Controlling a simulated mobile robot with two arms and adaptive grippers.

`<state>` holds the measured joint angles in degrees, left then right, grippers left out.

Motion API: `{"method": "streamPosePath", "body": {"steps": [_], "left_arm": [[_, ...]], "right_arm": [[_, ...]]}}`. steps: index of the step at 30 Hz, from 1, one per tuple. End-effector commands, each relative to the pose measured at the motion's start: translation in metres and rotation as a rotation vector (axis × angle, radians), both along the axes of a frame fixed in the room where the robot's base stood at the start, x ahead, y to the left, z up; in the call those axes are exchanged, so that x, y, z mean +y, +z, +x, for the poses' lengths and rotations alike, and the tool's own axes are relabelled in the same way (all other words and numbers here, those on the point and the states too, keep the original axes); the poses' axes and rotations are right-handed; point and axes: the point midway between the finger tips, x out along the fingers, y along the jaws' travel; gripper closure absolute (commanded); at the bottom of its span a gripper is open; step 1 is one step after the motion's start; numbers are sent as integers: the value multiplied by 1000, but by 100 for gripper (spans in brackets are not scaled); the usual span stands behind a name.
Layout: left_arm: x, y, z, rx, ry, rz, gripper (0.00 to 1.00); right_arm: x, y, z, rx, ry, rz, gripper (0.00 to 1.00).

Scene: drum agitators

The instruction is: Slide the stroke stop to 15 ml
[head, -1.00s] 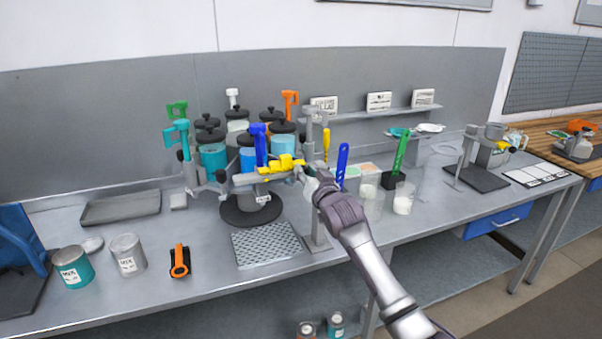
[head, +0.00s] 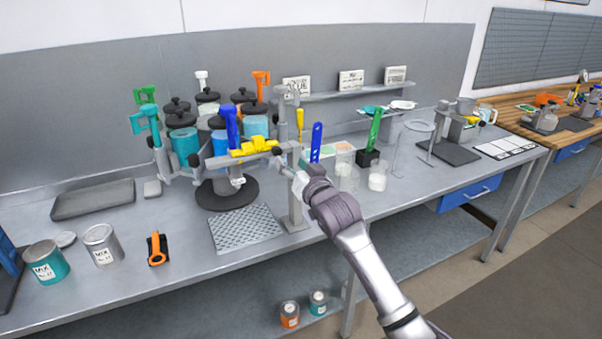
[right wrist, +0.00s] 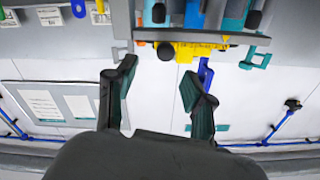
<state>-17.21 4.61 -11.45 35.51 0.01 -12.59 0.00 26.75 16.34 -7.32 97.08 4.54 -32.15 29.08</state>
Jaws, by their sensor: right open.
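A yellow stepped piece (head: 256,146) sits on a grey horizontal bar (head: 222,160) in front of the dispensing pumps. I cannot tell for sure which part is the stroke stop, and no 15 ml mark can be read. My right gripper (head: 284,168) is near the bar's right end, by the grey upright post (head: 296,203). In the right wrist view its fingers (right wrist: 158,82) are apart with nothing between them. The yellow piece (right wrist: 195,51) and a dark round knob (right wrist: 165,50) show beyond the fingertips there. My left gripper is not in view.
A blue handle (head: 230,125) stands up behind the yellow piece. Lidded jars stand on a round dark carousel (head: 226,193). A perforated drip tray (head: 245,229) lies in front. Cups and a blue spatula (head: 316,142) stand right of the post. The front left holds cans and an orange-handled tool (head: 157,248).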

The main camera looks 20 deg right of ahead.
Motion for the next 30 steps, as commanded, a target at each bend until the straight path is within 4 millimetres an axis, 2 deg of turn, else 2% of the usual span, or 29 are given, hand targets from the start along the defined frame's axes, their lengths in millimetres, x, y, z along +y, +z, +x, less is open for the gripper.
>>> {"method": "streamPosePath", "body": {"steps": [3, 9, 26, 29, 30], "left_arm": [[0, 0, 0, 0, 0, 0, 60], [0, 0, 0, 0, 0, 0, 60], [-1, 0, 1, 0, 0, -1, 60], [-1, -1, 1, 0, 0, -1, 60], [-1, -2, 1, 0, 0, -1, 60]], "right_arm": [[-1, -1, -24, 0, 1, 0, 47], [-2, 0, -45, -1, 0, 0, 47], [-3, -1, -49, 1, -1, 0, 47], [-3, -16, -47, 24, -3, -5, 47], [-4, -30, -45, 47, -5, -9, 47]]}}
